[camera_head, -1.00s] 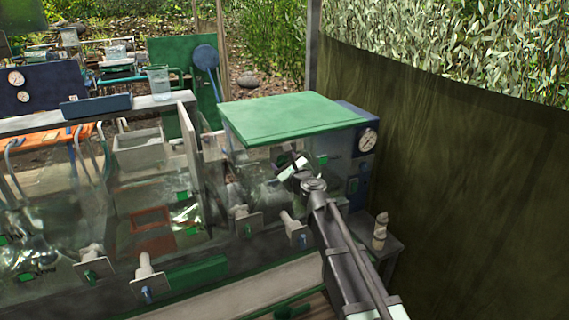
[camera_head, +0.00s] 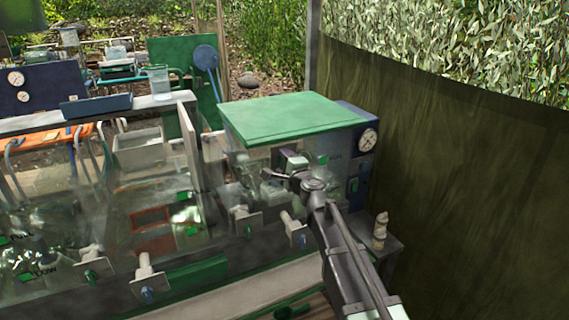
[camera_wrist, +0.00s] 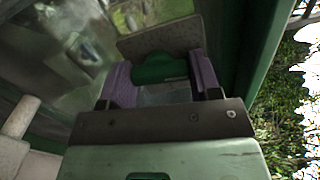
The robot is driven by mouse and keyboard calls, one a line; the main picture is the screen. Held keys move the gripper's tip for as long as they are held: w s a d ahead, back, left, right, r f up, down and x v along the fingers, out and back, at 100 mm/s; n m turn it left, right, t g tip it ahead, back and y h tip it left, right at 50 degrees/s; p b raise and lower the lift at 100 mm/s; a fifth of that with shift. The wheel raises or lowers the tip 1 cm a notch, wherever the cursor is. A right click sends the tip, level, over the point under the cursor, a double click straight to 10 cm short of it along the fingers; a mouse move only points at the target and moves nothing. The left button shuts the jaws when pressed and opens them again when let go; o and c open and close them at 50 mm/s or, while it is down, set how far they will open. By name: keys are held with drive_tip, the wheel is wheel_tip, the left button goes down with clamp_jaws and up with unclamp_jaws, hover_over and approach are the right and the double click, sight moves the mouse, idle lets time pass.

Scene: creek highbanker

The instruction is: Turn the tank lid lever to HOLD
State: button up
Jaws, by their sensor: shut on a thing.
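The tank (camera_head: 345,168) stands right of centre in the head view, with a green lid (camera_head: 295,118) on top. My gripper (camera_head: 283,174) is at the tank's front, below the lid's front edge. In the wrist view my gripper's two purple fingers (camera_wrist: 162,82) are closed on a green bar-like handle (camera_wrist: 160,68), seemingly the lever. A grey-brown plate (camera_wrist: 160,38) lies behind it. The fingers and arm hide the lever in the head view, and I cannot read which mark it points to.
A round gauge (camera_head: 368,139) is on the blue panel at the tank's right. White taps (camera_head: 146,272) line the clear trough front at the left. A small pale bottle (camera_head: 380,230) stands on a ledge right of my arm. A dark green wall (camera_head: 450,190) closes the right side.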

drive_tip(key=shift+n, duration=0.8)
drive_tip(key=o, duration=0.9)
drive_tip(key=shift+s, duration=0.1)
drive_tip(key=v, duration=1)
drive_tip(key=shift+s+d, duration=0.2)
drive_tip(key=shift+s, duration=0.05)
